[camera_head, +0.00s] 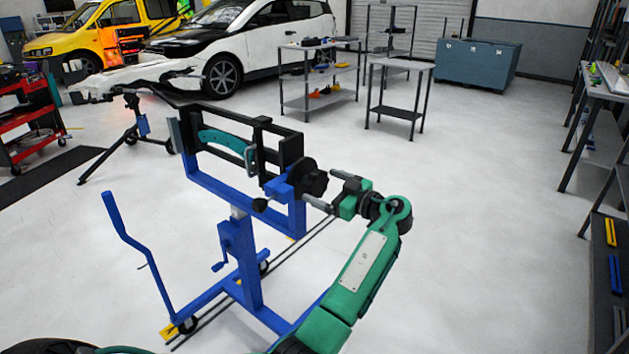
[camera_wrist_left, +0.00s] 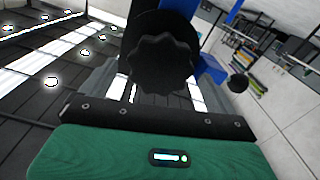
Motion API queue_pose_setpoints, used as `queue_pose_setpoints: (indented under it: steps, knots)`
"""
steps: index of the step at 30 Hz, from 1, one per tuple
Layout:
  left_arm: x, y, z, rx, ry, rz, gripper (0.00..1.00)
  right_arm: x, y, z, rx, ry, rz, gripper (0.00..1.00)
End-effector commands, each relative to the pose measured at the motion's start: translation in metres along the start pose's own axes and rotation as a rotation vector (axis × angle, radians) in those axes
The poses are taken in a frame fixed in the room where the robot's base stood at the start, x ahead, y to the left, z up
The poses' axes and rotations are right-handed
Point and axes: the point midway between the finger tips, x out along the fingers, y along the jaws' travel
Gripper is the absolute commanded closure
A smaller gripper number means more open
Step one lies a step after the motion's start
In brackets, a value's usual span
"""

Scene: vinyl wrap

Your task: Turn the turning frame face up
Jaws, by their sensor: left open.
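The turning frame (camera_head: 282,150) is a black rectangular frame on a blue wheeled stand (camera_head: 245,262), in the middle of the head view. My left gripper (camera_head: 321,187) is open at the knob, one finger on each side. I cannot tell whether the fingers touch it. My right gripper is out of view.
Shelves (camera_head: 320,88) and a small table (camera_head: 400,90) stand at the back.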

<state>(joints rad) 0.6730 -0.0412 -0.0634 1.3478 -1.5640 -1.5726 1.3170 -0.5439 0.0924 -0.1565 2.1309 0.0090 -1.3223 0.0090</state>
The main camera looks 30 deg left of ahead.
Motion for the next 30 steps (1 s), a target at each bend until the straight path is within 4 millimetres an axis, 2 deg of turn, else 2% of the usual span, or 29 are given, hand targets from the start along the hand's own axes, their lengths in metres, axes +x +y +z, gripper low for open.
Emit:
queue_pose_setpoints:
  steps: [3,7,19,28,30]
  knots:
    - [0.020,0.000,-0.001,0.001,0.001,0.000,0.07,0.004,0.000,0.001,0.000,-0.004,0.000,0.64]
    - [0.034,0.000,0.000,0.001,0.000,0.000,0.07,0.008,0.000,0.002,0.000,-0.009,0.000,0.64]
    - [0.041,0.000,0.001,0.001,-0.001,0.002,0.07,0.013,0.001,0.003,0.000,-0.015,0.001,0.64]
    - [0.041,0.000,0.001,0.001,-0.001,0.002,0.66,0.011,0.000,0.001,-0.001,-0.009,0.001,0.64]
    - [0.041,0.000,0.001,0.001,-0.001,0.002,0.70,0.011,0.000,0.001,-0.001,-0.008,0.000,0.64]
